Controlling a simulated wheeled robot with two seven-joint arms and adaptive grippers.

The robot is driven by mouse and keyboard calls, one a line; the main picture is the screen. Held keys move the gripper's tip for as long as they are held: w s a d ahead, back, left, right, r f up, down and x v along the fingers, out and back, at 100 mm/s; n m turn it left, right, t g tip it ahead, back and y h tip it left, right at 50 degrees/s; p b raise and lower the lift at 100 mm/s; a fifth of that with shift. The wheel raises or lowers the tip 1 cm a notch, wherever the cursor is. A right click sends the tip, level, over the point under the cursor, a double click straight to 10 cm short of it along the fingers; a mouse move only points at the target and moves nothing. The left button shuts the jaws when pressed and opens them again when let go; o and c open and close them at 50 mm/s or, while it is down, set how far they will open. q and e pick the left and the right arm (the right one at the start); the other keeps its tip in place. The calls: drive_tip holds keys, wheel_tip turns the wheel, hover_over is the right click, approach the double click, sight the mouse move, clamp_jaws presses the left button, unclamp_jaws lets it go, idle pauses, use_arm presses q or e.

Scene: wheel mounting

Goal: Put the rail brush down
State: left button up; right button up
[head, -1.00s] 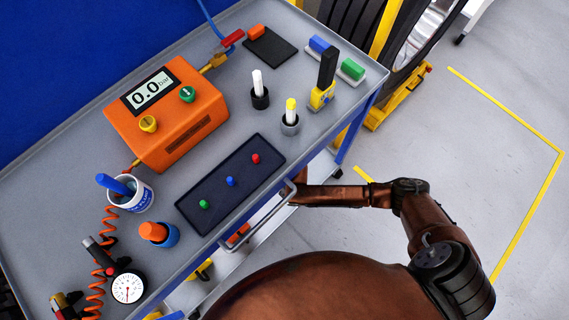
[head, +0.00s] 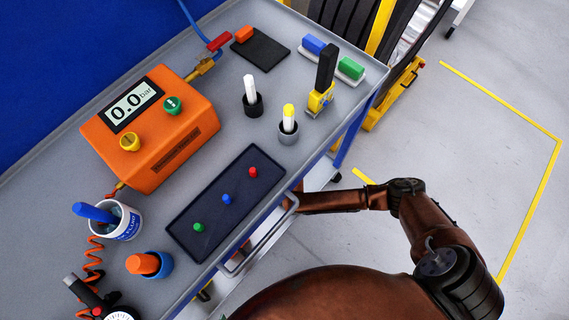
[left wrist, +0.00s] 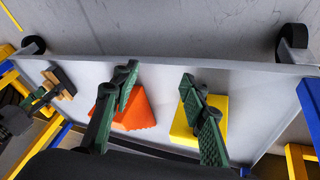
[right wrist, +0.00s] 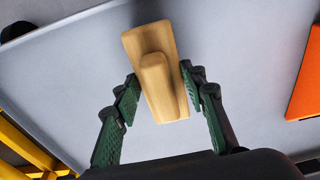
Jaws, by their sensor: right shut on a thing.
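The rail brush (right wrist: 152,70), a pale wooden block with a raised wooden grip, is in the right wrist view. My right gripper (right wrist: 160,78) is shut on its grip, one finger on each side. Below it is the cart's grey lower shelf (right wrist: 70,80); I cannot tell whether the brush touches it. The brush and right gripper also show at the left of the left wrist view (left wrist: 62,83). My left gripper (left wrist: 160,78) is open, its fingers wide apart over the shelf near an orange wedge (left wrist: 140,112) and a yellow wedge (left wrist: 183,128). In the head view both grippers are hidden.
The cart's top (head: 300,150) blocks the head view of the lower shelf. On it are an orange gauge box (head: 150,130), a dark tray (head: 215,205), cups and paint sticks. Yellow and blue posts (left wrist: 310,105) stand beside the shelf.

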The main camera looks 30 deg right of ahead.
drive_tip(key=shift+f, duration=0.2)
drive_tip(key=o, duration=1)
